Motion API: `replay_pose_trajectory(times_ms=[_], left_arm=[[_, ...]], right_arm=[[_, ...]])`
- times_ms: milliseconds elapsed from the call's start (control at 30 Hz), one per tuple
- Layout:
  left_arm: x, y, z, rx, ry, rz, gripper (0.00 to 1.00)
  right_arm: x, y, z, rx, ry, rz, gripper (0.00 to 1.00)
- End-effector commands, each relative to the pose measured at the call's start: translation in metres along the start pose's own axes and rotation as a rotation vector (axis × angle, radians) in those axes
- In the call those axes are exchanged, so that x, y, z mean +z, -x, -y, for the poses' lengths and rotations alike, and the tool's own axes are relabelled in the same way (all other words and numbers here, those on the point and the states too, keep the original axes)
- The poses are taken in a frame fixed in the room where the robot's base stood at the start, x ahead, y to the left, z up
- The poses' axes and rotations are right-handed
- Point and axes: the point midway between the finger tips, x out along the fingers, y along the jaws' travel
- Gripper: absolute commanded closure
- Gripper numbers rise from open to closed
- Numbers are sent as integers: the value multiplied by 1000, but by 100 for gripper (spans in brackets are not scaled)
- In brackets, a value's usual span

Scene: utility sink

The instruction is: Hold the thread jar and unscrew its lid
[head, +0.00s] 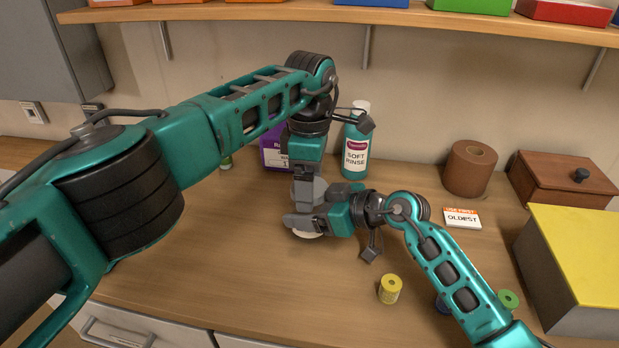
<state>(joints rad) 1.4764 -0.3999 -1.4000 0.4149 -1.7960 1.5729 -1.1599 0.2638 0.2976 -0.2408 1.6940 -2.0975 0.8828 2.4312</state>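The thread jar (308,235) is mostly hidden behind my grippers; only a pale rounded lower part shows, near the middle of the counter. My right gripper (303,221) comes in from the right, low at the jar, with a dark finger across its front; it appears shut on the jar's body. My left gripper (305,188) points down from above, directly over the jar, with its fingers at the top. The lid is hidden among the fingers, so I cannot tell whether the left fingers are closed on it.
Behind the grippers stand a purple container (273,150) and a teal "Soft Rinse" bottle (356,148). A yellow spool (390,289) and a green spool (508,300) lie near my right arm. A brown roll (469,168), wooden box (565,182) and yellow-topped box (580,250) stand right.

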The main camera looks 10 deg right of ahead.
Motion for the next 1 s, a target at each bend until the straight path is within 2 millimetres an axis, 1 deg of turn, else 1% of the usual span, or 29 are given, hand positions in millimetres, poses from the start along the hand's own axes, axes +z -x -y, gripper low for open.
replay_pose_trajectory(times_ms=[33,67,500,533,633,800,900,1000], left_arm=[[0,0,0,0,0,0,19],[0,0,0,0,0,0,21],[0,0,0,0,0,0,64],[0,0,0,0,0,0,65],[0,1,0,0,29,0,66],[0,1,0,1,208,0,66],[0,1,0,0,278,1,66],[0,1,0,0,298,1,66]], right_arm=[[0,0,0,0,0,0,100],[0,0,0,0,0,0,100],[0,0,0,0,0,0,100],[0,0,0,0,0,0,100],[0,0,0,0,0,0,100],[0,0,0,0,0,0,100],[0,0,0,0,0,0,100],[0,0,0,0,0,0,100]])
